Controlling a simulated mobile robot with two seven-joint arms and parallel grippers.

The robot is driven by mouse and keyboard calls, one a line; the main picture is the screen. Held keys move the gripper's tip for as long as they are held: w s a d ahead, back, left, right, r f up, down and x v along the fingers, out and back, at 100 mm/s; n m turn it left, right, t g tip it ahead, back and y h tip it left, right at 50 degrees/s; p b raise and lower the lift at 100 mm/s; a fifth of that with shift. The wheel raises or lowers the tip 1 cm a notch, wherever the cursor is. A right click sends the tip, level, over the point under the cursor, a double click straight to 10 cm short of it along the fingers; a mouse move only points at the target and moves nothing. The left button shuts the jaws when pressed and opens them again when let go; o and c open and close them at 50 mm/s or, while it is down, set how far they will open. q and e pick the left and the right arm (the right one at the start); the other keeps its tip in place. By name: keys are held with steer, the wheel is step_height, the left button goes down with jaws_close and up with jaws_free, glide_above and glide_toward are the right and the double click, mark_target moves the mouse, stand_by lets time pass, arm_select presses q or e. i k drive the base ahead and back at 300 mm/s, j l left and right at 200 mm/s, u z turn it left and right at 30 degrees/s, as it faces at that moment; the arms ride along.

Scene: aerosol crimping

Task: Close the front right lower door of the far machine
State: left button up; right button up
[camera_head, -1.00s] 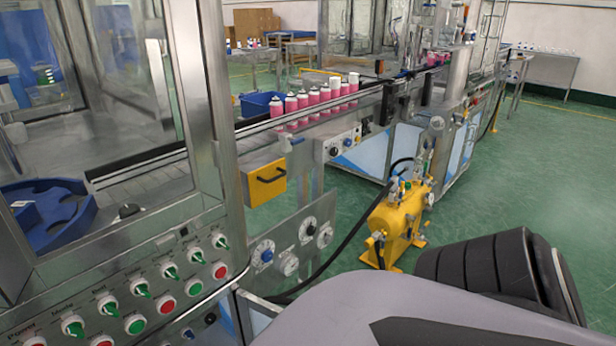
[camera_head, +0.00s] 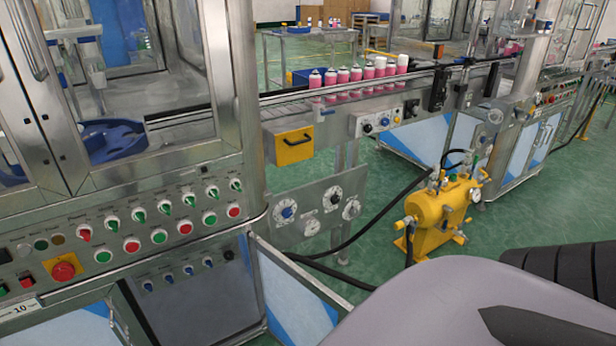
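The nearer machine at the left has a lower right door (camera_head: 297,300), with a blue and white panel, swung open outward. A lower left door (camera_head: 75,328) also stands ajar at the bottom edge. The machine farther back at the right has blue and white lower panels (camera_head: 535,145); they look shut, though they are small in view. Which machine the task calls far is not clear from the view. Neither of my grippers is in view; only a grey and black part of my arm shows at the lower right.
A yellow pressure tank (camera_head: 440,212) with valves stands on the green floor right of the open door. A black hose runs from it towards the nearer machine. Pink cans (camera_head: 357,76) stand on the conveyor. A red emergency button (camera_head: 63,271) is on the control panel.

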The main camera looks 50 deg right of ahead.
mark_target(296, 309)
steer(key=k+l+u, duration=0.15)
steer(key=k+l, duration=0.3)
steer(key=l, duration=0.15)
steer(key=k+l, duration=0.15)
steer(key=l, duration=0.2)
steer(key=k+l+u, duration=0.1)
steer(key=l, duration=0.7)
steer(key=k+l+u, duration=0.1)
steer(key=l, duration=0.25)
steer(key=i+l, duration=0.1)
steer(key=l, duration=0.7)
steer(key=k+l, duration=0.25)
steer(key=k, duration=0.15)
steer(key=l+u, duration=0.05)
